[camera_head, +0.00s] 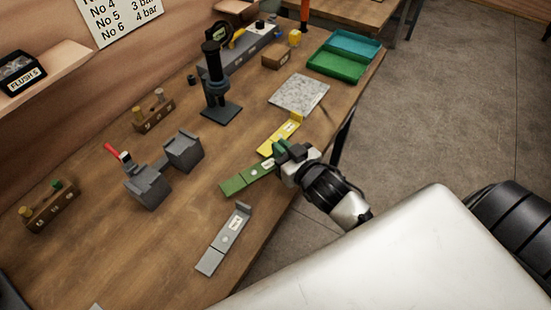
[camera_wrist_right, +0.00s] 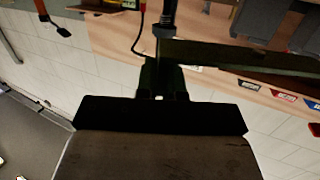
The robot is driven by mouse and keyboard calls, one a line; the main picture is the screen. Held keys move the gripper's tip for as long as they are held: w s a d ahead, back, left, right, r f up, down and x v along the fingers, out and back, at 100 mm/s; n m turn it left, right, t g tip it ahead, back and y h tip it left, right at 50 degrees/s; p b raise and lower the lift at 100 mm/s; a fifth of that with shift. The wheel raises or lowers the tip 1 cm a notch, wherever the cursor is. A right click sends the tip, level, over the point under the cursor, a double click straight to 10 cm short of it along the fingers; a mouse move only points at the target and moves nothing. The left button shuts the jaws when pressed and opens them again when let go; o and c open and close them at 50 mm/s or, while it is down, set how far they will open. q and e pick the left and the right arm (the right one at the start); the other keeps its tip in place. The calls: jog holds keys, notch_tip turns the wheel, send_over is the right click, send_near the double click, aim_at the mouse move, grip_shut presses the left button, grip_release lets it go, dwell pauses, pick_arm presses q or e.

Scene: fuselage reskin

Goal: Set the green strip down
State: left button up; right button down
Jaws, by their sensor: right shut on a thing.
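The strip extends left from the gripper over the wooden table (camera_head: 190,230). I cannot tell whether it touches the tabletop. In the right wrist view, a dark greenish bar (camera_wrist_right: 240,55), seemingly the strip, runs right from the dark fingers. My left gripper is not in view.
A grey speckled plate (camera_head: 299,94) and green tray (camera_head: 337,64) lie farther back. A black stand (camera_head: 221,108), grey blocks with a red handle (camera_head: 149,187) and small wooden holders stand along the wall side. The table's edge is close to my right arm.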

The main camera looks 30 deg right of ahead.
jog(key=shift+w+a+f, duration=0.25)
jog(key=shift+a+f, duration=0.15)
jog(key=shift+a, duration=0.15)
jog(key=shift+f, duration=1.95)
jog(key=shift+f, duration=0.15)
jog(key=c, duration=1.2)
grip_release()
jog(key=shift+c, duration=0.2)
